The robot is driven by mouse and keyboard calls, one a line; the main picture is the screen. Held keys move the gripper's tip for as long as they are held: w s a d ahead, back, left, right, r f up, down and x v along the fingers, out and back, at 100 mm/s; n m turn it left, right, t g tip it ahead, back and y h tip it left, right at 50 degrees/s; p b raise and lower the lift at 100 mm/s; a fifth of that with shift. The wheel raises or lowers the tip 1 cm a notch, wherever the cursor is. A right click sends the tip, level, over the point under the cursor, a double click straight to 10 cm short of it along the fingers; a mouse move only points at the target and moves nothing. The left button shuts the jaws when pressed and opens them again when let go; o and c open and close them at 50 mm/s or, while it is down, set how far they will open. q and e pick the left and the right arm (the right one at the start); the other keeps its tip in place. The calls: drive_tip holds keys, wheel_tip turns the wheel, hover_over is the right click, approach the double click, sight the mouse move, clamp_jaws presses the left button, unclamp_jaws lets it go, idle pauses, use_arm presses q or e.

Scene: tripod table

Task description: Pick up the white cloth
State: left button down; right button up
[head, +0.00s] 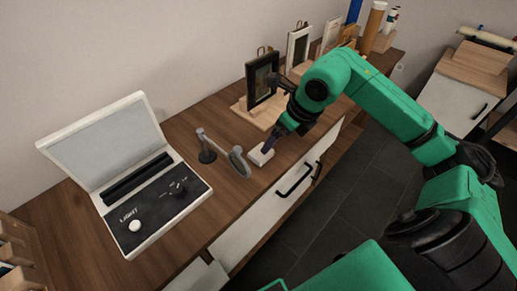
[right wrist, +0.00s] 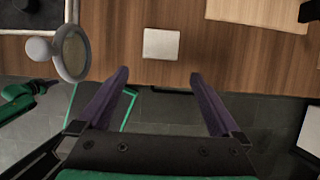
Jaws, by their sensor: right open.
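The white cloth (head: 261,154) is a small, folded, pale square on the wooden table top near its front edge. In the right wrist view the cloth (right wrist: 161,44) lies ahead of the fingertips, roughly midway between them, with bare wood around it. My right gripper (head: 272,143) is just above and behind the cloth in the head view. Its two purple fingers are spread with nothing between them, as the right wrist view of the gripper (right wrist: 160,75) shows. I cannot see it touching the cloth. My left gripper is not in view.
A small stand with a round disc (head: 239,161) is close left of the cloth. An open white light box (head: 150,200) stands further left. A framed picture (head: 262,78) on a wooden base is behind my right gripper. Drawer handles (head: 295,181) project below the table's front edge.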

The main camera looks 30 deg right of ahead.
sight(267, 155)
drive_tip(key=p+x, duration=0.2)
drive_tip(key=x, duration=0.7)
drive_tip(key=shift+w+f, duration=0.15)
drive_tip(key=shift+f, duration=0.15)
drive_tip(key=shift+w+f, duration=0.2)
drive_tip(key=shift+f, duration=0.3)
drive_tip(key=c, duration=0.9)
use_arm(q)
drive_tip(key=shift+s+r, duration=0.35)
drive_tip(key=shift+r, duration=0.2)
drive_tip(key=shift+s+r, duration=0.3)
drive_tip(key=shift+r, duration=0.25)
use_arm(e)
drive_tip(key=shift+r, duration=0.1)
drive_tip(key=shift+c, duration=0.9)
wheel_tip(267, 155, up, 20)
